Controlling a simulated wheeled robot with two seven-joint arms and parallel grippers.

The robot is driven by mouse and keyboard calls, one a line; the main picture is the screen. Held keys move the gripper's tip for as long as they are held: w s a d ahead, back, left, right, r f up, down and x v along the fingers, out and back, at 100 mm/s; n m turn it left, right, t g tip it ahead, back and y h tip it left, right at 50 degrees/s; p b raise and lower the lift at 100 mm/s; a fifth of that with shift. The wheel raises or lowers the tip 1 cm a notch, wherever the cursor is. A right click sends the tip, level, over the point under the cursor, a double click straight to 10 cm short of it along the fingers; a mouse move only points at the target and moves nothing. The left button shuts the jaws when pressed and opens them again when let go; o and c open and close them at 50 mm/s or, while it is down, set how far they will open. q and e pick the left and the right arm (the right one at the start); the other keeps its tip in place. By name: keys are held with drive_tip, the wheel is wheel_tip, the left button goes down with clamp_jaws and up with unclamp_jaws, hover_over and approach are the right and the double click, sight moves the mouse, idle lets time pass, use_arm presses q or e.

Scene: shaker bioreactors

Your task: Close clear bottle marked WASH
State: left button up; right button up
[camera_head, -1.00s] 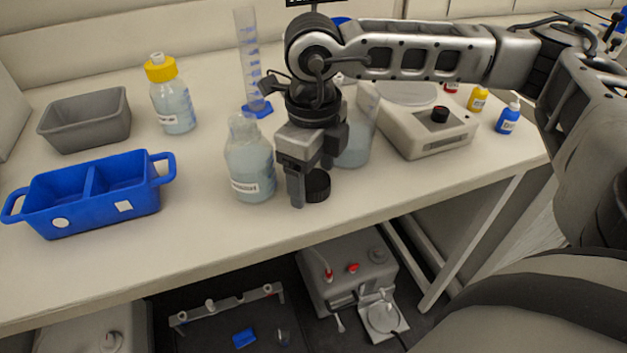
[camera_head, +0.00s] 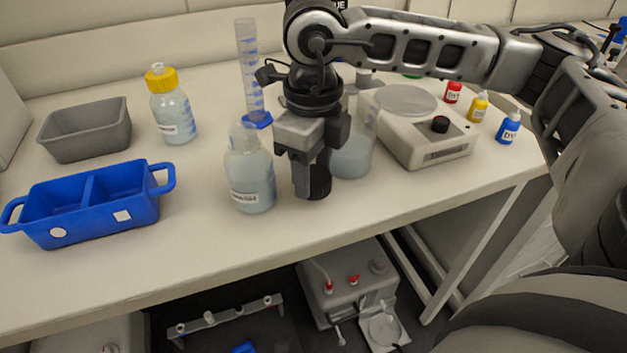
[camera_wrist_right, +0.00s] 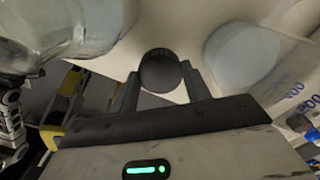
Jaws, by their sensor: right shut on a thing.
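The clear bottle (camera_head: 250,176) stands upright on the bench, with pale liquid and a white label whose text is blurred. Its neck is open, with no cap on it. My right gripper (camera_head: 312,182) is just right of the bottle, pointing down and shut on a black cap (camera_head: 321,180). In the right wrist view, the cap (camera_wrist_right: 160,71) sits between the two fingers, and part of the bottle (camera_wrist_right: 62,25) shows at upper left. Whether the cap touches the bench is hard to tell. My left gripper is not in view.
A beaker (camera_head: 352,155) stands close behind the gripper, and a measuring cylinder (camera_head: 250,75) behind the bottle. A yellow-capped bottle (camera_head: 172,110), blue tray (camera_head: 140,208) and grey bin (camera_head: 90,140) are left. A white device (camera_head: 425,145) and small dropper bottles (camera_head: 508,128) are right. The front bench is clear.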

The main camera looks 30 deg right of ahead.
drive_tip(key=s+a+r, duration=0.2)
drive_tip(key=s+r, duration=0.8)
drive_tip(key=s, duration=0.3)
drive_tip(key=shift+s+a, duration=0.3)
drive_tip(key=shift+s, duration=0.1)
